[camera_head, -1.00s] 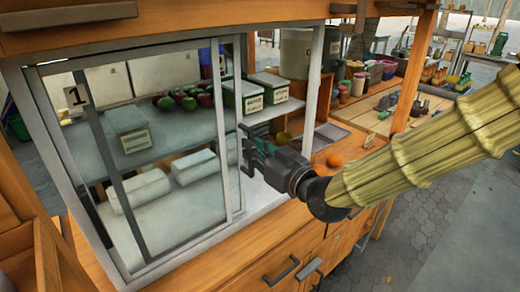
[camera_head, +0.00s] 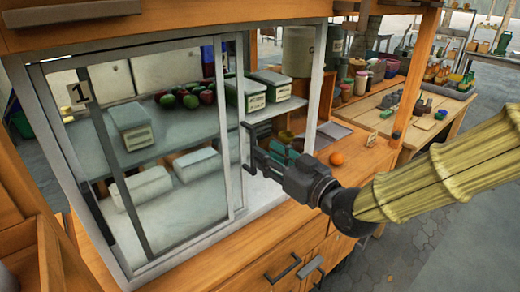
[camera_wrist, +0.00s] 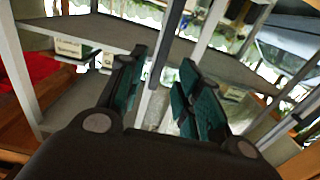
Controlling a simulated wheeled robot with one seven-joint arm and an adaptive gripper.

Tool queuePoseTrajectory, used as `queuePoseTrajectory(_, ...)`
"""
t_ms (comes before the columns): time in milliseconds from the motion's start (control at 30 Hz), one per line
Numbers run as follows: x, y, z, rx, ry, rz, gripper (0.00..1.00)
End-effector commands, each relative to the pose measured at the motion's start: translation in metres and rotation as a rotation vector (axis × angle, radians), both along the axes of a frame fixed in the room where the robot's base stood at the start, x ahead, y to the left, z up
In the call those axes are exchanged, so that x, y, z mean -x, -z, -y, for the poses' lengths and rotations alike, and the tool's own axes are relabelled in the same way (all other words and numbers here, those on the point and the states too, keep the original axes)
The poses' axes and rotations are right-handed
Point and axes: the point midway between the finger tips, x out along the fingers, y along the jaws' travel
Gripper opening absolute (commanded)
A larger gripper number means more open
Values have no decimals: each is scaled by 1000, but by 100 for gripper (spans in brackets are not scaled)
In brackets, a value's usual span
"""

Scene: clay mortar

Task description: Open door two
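A glass-fronted cabinet has sliding panels in grey metal frames. The left frame carries a tag reading 1 (camera_head: 78,93); I see no tag reading 2. A glass panel's right upright (camera_head: 240,85) stands near the middle of the front, with a dark vertical bar handle (camera_head: 247,148) on it. The front to the right of this upright looks open. My gripper (camera_head: 268,163) is just right of the handle. In the wrist view its two green-padded fingers (camera_wrist: 160,95) are spread apart, with a metal upright showing between them. Contact with the handle cannot be told.
Inside are shelves with green-and-white boxes (camera_head: 268,84), red and green fruit (camera_head: 185,97) and pale blocks (camera_head: 143,187). Drawers with dark handles (camera_head: 282,267) are below. Wooden posts (camera_head: 415,70) stand at right.

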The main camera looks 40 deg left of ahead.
Motion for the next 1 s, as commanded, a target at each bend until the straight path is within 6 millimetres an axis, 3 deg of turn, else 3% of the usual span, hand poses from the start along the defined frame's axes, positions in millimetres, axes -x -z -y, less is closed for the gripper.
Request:
queuePoseTrajectory(200,8,-1,38,-2,1,-1,34)
queuePoseTrajectory(400,14,-1,60,-1,0,0,34)
queuePoseTrajectory(1000,16,0,68,-1,0,0,34)
